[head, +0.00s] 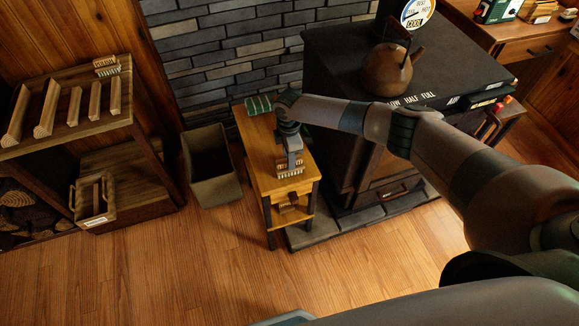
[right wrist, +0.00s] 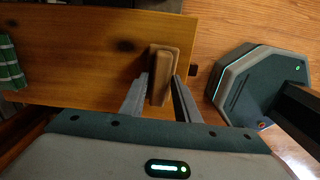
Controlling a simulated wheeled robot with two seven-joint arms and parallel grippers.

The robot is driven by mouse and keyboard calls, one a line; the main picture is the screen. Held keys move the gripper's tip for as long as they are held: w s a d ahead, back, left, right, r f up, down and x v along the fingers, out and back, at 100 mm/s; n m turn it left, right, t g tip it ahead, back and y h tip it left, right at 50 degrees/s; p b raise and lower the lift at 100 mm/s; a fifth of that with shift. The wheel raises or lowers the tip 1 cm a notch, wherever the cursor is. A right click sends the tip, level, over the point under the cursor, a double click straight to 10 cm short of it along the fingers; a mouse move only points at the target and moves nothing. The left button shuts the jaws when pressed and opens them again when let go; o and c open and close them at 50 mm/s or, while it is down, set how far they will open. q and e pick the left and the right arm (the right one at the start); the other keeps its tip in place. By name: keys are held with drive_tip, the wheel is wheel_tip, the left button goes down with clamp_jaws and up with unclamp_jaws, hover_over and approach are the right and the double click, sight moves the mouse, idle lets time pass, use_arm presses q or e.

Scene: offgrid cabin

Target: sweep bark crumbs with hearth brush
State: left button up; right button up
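A small wooden table (head: 262,140) stands left of the stove. My right gripper (head: 292,166) reaches down over the table's front end. In the right wrist view the gripper (right wrist: 160,88) has its two fingers close along both sides of a brown wooden brush block (right wrist: 162,72), and it appears closed on it. The same brush (head: 290,172) shows in the head view with pale bristles, at the table's front edge. Whether it touches the tabletop is unclear. I cannot make out bark crumbs on the bare tabletop (right wrist: 90,60). My left gripper is not in view.
A green striped cloth (head: 258,104) lies at the table's far end. An open grey bin (head: 212,170) stands left of the table. The black stove (head: 335,75) with a copper kettle (head: 388,70) is to the right. A wooden shelf (head: 130,75) stands left. The front floor is clear.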

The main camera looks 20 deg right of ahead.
clamp_jaws()
drive_tip(key=shift+r, duration=0.15)
drive_tip(key=shift+r+p, duration=2.7)
drive_tip(key=shift+r, duration=0.15)
